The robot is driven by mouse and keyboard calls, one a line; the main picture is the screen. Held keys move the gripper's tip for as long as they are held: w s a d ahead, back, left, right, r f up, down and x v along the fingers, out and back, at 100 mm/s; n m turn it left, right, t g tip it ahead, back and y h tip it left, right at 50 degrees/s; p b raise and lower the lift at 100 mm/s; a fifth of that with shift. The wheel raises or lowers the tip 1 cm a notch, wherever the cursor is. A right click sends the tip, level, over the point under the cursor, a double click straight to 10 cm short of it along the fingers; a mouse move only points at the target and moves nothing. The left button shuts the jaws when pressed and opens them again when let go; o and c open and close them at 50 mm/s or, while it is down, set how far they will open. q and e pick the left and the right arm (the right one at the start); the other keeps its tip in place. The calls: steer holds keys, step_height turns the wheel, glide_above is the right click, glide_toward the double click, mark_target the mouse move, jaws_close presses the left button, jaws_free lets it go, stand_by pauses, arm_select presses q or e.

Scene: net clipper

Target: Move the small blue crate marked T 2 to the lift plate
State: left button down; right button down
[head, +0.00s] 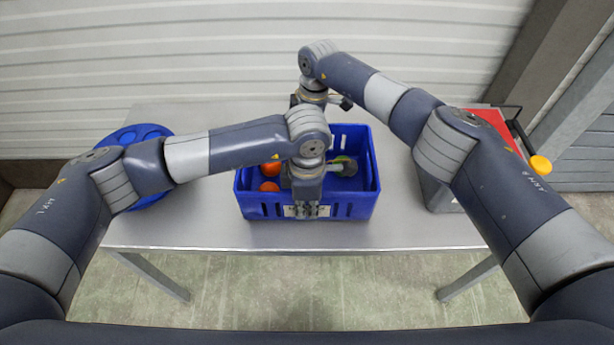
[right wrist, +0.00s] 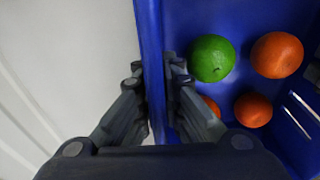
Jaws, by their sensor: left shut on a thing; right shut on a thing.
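A blue crate (head: 352,207) stands upright on the grey table in the middle of the head view. It holds orange fruits (head: 270,169) and green fruit (head: 347,166). A pale label on its front is partly covered by my gripper, and I cannot read a mark. My left gripper (head: 304,207) is shut on the crate's near wall. My right gripper (right wrist: 153,68) is shut on a crate wall (right wrist: 148,30), one finger inside and one outside; in the head view its fingers are mostly hidden at the far wall. I cannot make out a lift plate.
The table (head: 410,232) has bare room on both sides of the crate. A round blue thing with hollows (head: 145,132) lies at the left, partly behind my left arm. A grey and red box (head: 436,192) with a yellow knob (head: 540,165) stands at the right. A pale slatted wall is behind.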

arm_select(q)
steer(key=shift+w+r, duration=0.1)
steer(key=shift+r, duration=0.1)
arm_select(e)
steer(key=shift+w+r, duration=0.1)
steer(key=shift+r, duration=0.1)
